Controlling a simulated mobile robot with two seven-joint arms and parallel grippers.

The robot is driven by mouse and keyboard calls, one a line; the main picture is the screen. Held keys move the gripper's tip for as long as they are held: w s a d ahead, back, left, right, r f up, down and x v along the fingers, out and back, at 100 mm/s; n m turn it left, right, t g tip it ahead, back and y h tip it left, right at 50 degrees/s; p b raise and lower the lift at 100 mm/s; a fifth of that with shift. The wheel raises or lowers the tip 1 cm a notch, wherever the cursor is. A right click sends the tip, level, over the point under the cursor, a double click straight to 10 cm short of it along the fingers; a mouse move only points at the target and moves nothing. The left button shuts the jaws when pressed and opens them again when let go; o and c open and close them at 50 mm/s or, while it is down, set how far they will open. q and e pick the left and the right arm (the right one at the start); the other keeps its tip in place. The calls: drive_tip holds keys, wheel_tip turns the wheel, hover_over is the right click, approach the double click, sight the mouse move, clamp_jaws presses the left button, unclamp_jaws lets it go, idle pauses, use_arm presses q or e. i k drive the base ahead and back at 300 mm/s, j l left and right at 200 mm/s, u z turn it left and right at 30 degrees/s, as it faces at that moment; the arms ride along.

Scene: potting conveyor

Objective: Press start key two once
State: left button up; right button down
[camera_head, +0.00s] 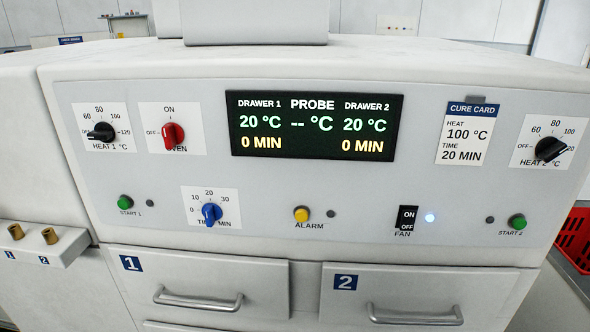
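The start key two is the green round button (517,222) at the lower right of the white panel, above its "START 2" label. A dark, unlit indicator (490,220) sits just left of it. The display (316,126) reads 20 °C and 0 MIN for drawer 1 and drawer 2, with dashes for the probe. The black HEAT 2 knob (551,149) is above the key at the right. Neither gripper shows in this view.
Other controls are the green START 1 key (125,202), yellow alarm button (301,214), red oven knob (173,134), blue timer knob (211,212) and fan switch (407,218) with a lit lamp beside it. Drawer handles (415,316) protrude below. A red crate (573,243) stands right.

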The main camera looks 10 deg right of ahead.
sight(519, 223)
drive_tip(key=z, duration=1.6)
